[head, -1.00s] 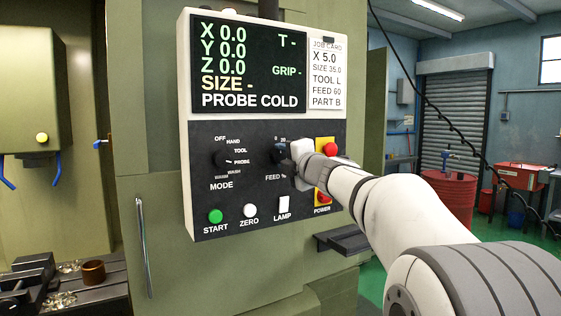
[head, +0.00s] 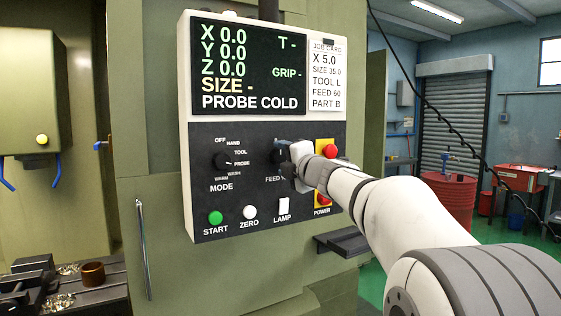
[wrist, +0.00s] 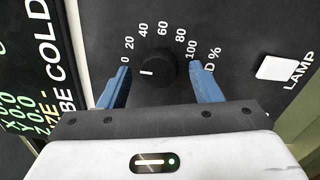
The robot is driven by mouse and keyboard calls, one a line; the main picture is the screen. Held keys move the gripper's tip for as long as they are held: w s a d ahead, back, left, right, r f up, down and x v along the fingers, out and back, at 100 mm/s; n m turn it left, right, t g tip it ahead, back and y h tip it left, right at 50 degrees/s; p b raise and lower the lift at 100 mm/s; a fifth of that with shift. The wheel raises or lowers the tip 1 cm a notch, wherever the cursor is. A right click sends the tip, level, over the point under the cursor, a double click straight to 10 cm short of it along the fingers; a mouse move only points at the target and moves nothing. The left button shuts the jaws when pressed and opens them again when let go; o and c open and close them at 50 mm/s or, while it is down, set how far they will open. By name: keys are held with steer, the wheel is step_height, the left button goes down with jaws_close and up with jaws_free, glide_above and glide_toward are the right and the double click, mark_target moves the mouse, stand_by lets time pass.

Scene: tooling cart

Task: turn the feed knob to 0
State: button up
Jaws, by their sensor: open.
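The feed knob (wrist: 160,66) is a round black knob with a short white mark, seen in the wrist view. Its scale runs from 0 to 100 around it. The mark is on the left side of the knob, toward the 0 end, though I cannot tell if it lines up exactly. My gripper (wrist: 161,82) is open, with one blue finger on each side of the knob. Gaps show between the fingers and the knob. In the head view my gripper (head: 284,158) is at the panel and largely hides the knob and its scale.
The mode knob (head: 229,160) is left of my gripper on the black control panel (head: 255,190). Start (head: 215,217), zero (head: 250,212) and lamp (head: 284,206) buttons are below. A red emergency button (head: 330,151) and power switch (head: 322,198) sit close by my arm.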

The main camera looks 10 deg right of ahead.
steer(key=b+v, duration=0.1)
steer(key=v, duration=0.6)
steer(key=shift+s+d, duration=0.15)
steer(key=shift+s, duration=0.25)
steer(key=s+d+f+m+g+h, duration=0.25)
steer(key=s+f+m+h, duration=0.25)
steer(key=f+m, duration=0.4)
steer(key=s+d+f+m+g+h, duration=0.2)
steer(key=s+f+m+g+h, duration=0.15)
steer(key=f+m, duration=0.55)
steer(key=s+a+f+m+g+y, duration=0.1)
steer(key=s+a+f+m+g, duration=0.2)
steer(key=s+f, duration=0.7)
steer(key=s+a+f+m+g+y, duration=0.1)
steer(key=s+a+f+m+g, duration=0.2)
steer(key=s+f, duration=0.6)
steer(key=s+a+g, duration=0.2)
steer(key=g, duration=0.1)
steer(key=shift+s+f+y, duration=0.35)
steer(key=shift+s+f, duration=0.05)
